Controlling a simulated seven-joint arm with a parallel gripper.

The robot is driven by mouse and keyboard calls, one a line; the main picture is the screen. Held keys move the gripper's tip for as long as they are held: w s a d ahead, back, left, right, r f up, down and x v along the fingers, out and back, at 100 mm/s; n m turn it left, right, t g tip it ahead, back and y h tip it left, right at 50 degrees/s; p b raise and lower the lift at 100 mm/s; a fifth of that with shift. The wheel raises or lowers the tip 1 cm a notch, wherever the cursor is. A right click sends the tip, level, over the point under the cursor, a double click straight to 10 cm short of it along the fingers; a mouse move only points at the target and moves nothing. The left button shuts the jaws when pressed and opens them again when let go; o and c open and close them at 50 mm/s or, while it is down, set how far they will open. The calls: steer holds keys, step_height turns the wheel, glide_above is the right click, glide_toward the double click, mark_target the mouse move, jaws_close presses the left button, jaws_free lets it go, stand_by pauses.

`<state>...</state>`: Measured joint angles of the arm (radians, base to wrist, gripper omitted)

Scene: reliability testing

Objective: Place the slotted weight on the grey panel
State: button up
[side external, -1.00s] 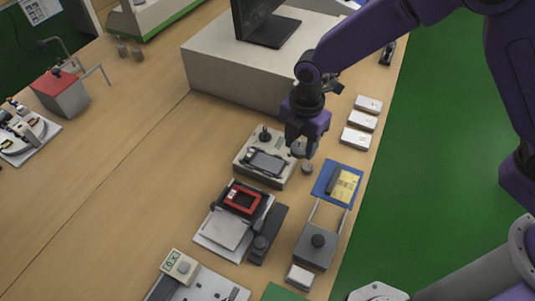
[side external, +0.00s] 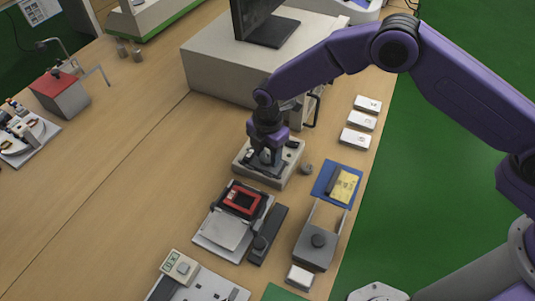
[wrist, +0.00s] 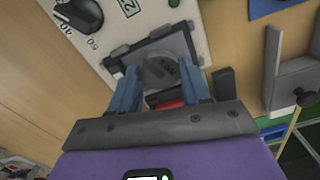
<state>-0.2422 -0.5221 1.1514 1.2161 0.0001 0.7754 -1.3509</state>
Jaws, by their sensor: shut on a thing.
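The slotted weight (wrist: 158,70) is a dark grey disc with a slot. In the wrist view it sits between the two blue fingers of my gripper (wrist: 160,82), which is shut on it. The grey panel (wrist: 183,44) has a dark frame and lies under the weight, on top of a beige device (side external: 243,163). In the side view my gripper (side external: 266,160) is over this panel and hides most of it and the weight. I cannot tell whether the weight touches the panel.
A second small grey weight (side external: 306,168) stands on the table right of the device. A black knob (wrist: 80,14) rises from the device.

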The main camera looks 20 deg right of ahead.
steer(key=shift+f, duration=0.55)
steer(key=shift+f, duration=0.15)
steer(key=o, duration=0.9)
step_height(320, 180, up, 12)
steer(key=shift+r, duration=0.15)
